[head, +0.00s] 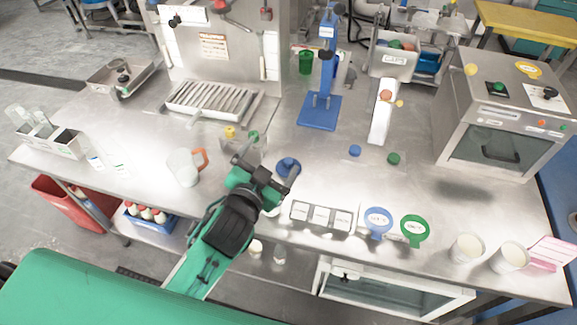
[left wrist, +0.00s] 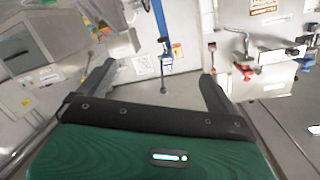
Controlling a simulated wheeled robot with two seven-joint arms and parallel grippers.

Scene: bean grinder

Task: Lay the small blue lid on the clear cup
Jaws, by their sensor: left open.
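A round blue lid-like piece with a raised middle (head: 288,167) sits on the steel table right beside my left gripper's fingertips. My left gripper (head: 268,152) is open with nothing between its fingers; it also shows open and empty in the left wrist view (left wrist: 157,85). A see-through cup with an orange handle (head: 183,168) stands upright to the left of the gripper, its top uncovered. A pale rim just right of the gripper is mostly hidden by it. A smaller blue piece (head: 355,150) lies farther right. My right gripper is in neither view.
A blue stand (head: 319,112) rises behind. A slotted metal tray (head: 212,100) lies at the back left. Round blue (head: 377,222) and green (head: 414,231) labelled pieces lie near the front edge, with two white cups (head: 467,248) at front right. A grey oven-like box (head: 505,120) stands at right.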

